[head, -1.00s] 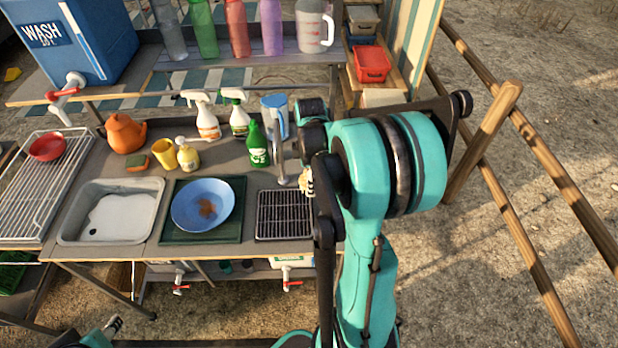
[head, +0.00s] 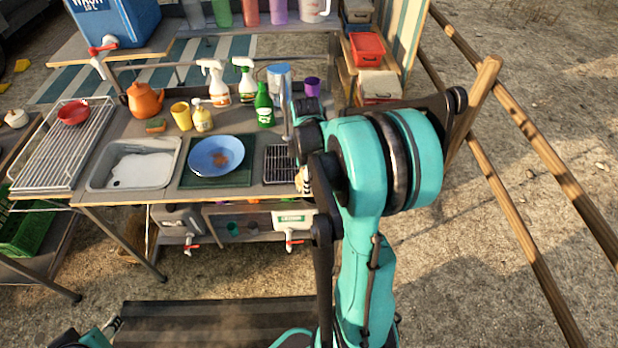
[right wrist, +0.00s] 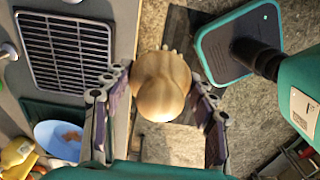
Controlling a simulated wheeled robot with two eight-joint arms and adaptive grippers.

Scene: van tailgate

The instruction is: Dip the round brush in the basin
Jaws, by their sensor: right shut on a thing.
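The basin (head: 163,172), a pale rectangular tub with whitish contents, is set in the left part of the bench. The round brush (right wrist: 163,82) has a smooth, tan wooden rounded body and sits between the two fingers of my right gripper (right wrist: 162,92), which is shut on it. In the head view my right arm hides most of the gripper, and only a small pale piece of the brush (head: 302,182) shows beside the arm, right of the basin. A dark tip of my left gripper (head: 113,325) shows at the bottom left, too small to judge.
A blue bowl (head: 204,166) on a dark green board and a black grate (head: 279,168) lie right of the basin. A wire rack (head: 64,150) stands left. A tap (head: 289,115), kettle (head: 145,99) and bottles stand behind. A dark mat (head: 215,325) lies before the bench.

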